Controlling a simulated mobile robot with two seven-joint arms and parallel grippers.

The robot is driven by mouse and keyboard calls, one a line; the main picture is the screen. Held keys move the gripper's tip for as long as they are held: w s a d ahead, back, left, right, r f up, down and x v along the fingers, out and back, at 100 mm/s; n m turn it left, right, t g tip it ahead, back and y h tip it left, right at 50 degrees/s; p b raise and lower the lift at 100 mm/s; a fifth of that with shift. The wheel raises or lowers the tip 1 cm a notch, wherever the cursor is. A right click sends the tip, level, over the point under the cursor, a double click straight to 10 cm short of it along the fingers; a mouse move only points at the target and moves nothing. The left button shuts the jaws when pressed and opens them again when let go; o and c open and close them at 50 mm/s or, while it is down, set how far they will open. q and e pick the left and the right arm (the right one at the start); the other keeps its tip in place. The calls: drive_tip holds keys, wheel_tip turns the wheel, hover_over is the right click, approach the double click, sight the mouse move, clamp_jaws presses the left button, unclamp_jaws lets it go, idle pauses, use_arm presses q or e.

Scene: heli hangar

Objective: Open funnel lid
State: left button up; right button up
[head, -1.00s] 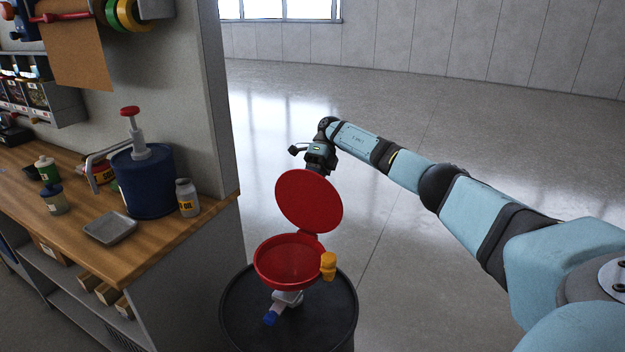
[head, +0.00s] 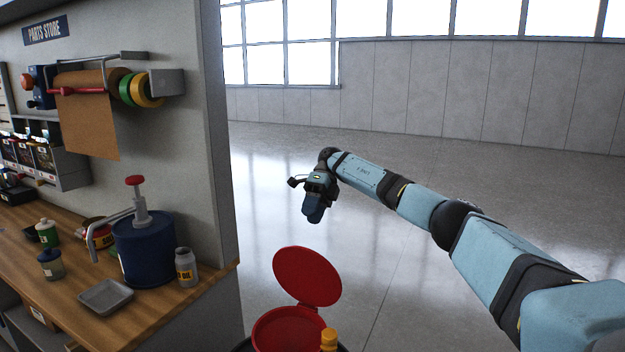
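The red funnel (head: 283,333) stands on a dark drum at the bottom of the head view, cut off by the lower edge. Its round red lid (head: 307,277) is raised, standing up at the back of the funnel on its hinge. My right gripper (head: 313,214) is above and behind the lid, apart from it, pointing down. Its fingers overlap in this view, so I cannot see whether there is a gap between them. My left gripper is not in view.
A wooden workbench (head: 150,318) is on the left, with a blue pump container (head: 146,250), a grey bottle (head: 186,267) and a grey tray (head: 107,297). A yellow-orange piece (head: 329,339) sits at the funnel's right rim. The floor behind and right is clear.

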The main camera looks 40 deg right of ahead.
wheel_tip(320, 180, up, 8)
drive_tip(key=p, duration=0.2)
idle(0.5)
